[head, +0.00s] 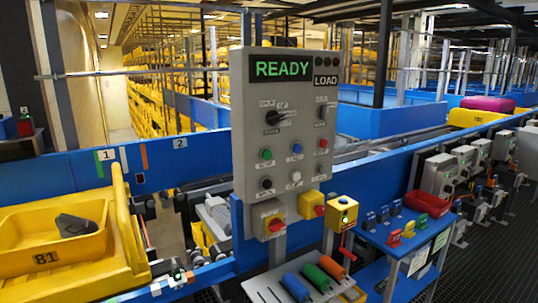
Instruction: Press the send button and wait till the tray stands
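A grey control panel (285,110) stands upright in the middle of the head view. Its green display (281,68) reads READY, with a smaller LOAD display (326,79) beside it. A yellow tray (45,259) marked 81 sits at the left with a dark grey object (76,225) inside. Neither of my grippers is in view.
Yellow boxes with red knobs (311,204) hang below the panel, near a yellow button box (342,213). A blue side table (400,240) holds small coloured items and a red bin (427,203). Coloured cylinders (314,278) lie on a shelf. Blue conveyor rails (190,160) run behind.

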